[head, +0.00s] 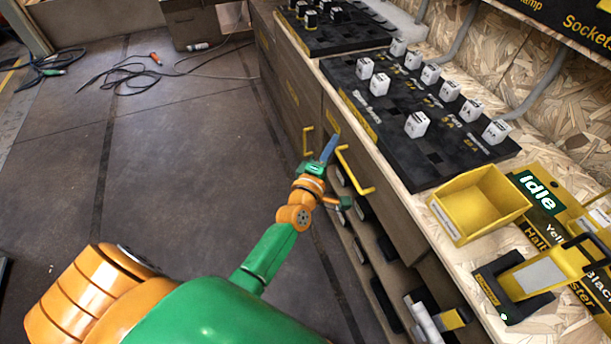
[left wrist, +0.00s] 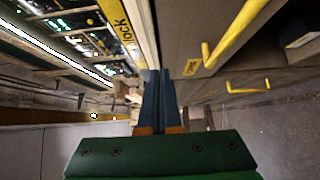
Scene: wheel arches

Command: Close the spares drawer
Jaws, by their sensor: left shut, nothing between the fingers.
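My left gripper (head: 329,149) reaches the front of the workbench, its blue fingers together and empty. In the head view, its tips are between two yellow handles: a nearer one (head: 356,174) to the right and a farther one (head: 307,141) to the left. My right gripper is not in view.
The bench top holds a black board (head: 410,125) with several white blocks, a yellow bin (head: 479,204) and a yellow-and-black holder (head: 540,275). Shelves with dark items lie below the handles. The floor to the left is clear except for cables (head: 130,75) farther off.

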